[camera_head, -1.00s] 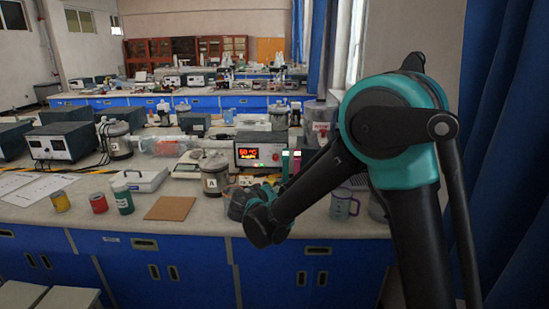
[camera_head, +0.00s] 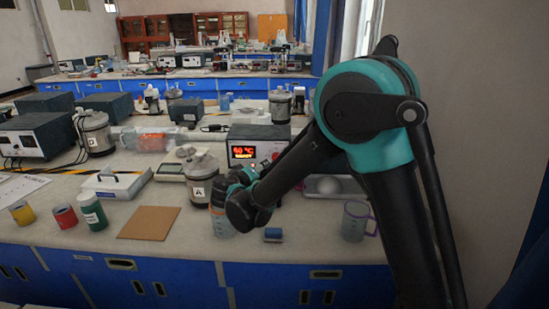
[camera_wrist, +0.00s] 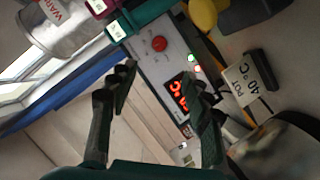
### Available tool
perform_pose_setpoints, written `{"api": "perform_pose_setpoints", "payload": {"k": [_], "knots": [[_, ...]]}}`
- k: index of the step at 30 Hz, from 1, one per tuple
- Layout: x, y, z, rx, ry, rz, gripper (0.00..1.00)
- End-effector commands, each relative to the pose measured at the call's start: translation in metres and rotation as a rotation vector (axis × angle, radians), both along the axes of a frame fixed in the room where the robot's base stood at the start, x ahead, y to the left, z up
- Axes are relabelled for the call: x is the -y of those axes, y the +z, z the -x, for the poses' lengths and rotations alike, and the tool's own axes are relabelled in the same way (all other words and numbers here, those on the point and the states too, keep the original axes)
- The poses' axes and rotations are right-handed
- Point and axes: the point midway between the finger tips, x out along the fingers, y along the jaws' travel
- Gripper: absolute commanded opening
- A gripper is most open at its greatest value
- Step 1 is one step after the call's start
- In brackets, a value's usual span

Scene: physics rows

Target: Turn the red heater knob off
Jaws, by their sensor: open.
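The heater (camera_head: 256,140) is a grey box with a lit red display, standing on the bench beyond my gripper in the head view. In the wrist view its front panel (camera_wrist: 154,66) appears rotated, with the red digits (camera_wrist: 179,96) and small green and red lamps. The red knob (camera_wrist: 159,44) shows on that panel, above and between the fingers in the picture. My gripper (camera_wrist: 158,85) is open and empty, fingers pointing toward the panel, apart from the knob.
A pot marked A (camera_head: 201,180) stands close left of my gripper. A measuring jug (camera_head: 356,220) and a blue item (camera_head: 273,235) are near the front edge.

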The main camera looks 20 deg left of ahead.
Motion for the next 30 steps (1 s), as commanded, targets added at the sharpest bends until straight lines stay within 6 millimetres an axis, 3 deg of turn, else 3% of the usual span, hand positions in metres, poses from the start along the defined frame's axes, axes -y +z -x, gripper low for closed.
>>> {"api": "perform_pose_setpoints", "payload": {"k": [21,30], "knots": [[0.007,-0.036,-0.126,0.000,-0.003,0.000,0.49],[0.007,-0.045,-0.159,0.000,-0.001,0.000,0.49]]}}
